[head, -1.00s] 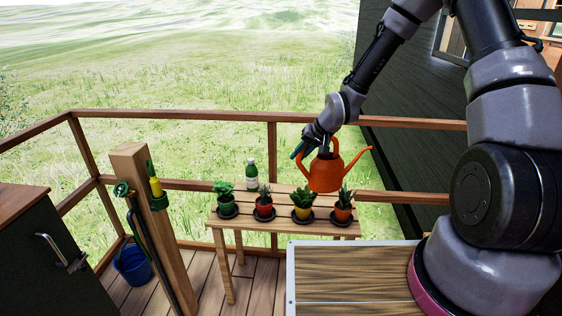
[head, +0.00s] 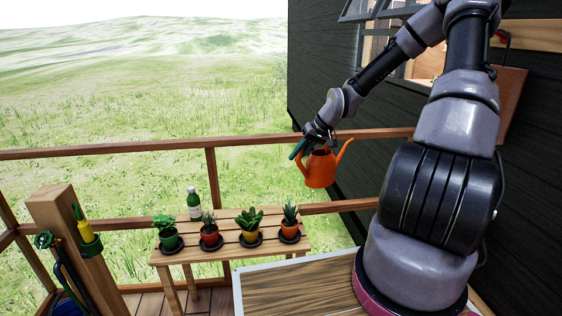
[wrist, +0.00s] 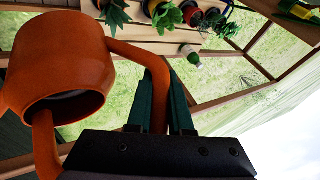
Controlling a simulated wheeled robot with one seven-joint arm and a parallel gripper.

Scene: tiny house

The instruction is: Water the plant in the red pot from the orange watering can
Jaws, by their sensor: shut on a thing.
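The orange watering can (head: 320,170) hangs roughly level in the air, spout to the right, up and to the right of the plants in the head view. My gripper (head: 313,136) is shut on its handle; in the wrist view the handle (wrist: 159,85) lies between the green fingers. The can body (wrist: 62,55) fills the left there. Two reddish pots hold plants on the slatted bench: one second from the left (head: 210,238), one at the right end (head: 290,229). I cannot tell which is the task's red pot. The can is apart from both.
A green pot (head: 169,241) and a yellow pot (head: 251,237) share the bench (head: 190,256), with a green bottle (head: 194,205) behind. A wooden railing (head: 100,149) runs behind. A post (head: 65,215) stands left and a dark wall (head: 320,80) right.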

